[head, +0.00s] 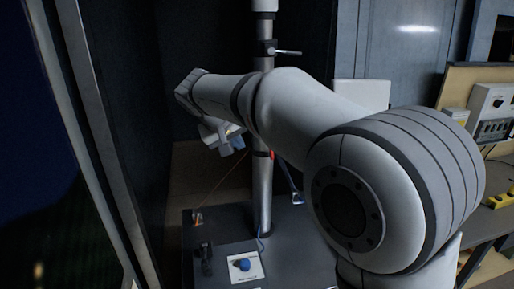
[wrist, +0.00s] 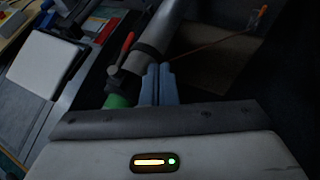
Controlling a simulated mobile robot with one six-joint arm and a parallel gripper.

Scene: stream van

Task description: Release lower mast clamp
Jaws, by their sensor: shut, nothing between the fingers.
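The mast (head: 263,195) is a grey upright pole standing on a dark base, partly hidden behind my arm in the head view. A dark collar with a red part, seemingly the lower clamp (head: 270,155), sits on it just below my arm. In the wrist view the mast (wrist: 172,22) runs diagonally, with a dark clamp band (wrist: 146,50) and a red-tipped lever (wrist: 127,43) beside it. My gripper (wrist: 160,68) is shut and empty, its blue-grey fingertips close to the band; I cannot tell whether they touch. It also shows left of the mast in the head view (head: 237,143).
An upper collar with a metal lever (head: 287,53) is higher on the mast. On the base are a white panel with a blue knob (head: 242,265) and a thin orange line. A dark wall stands left; a bench (head: 490,225) with equipment is right.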

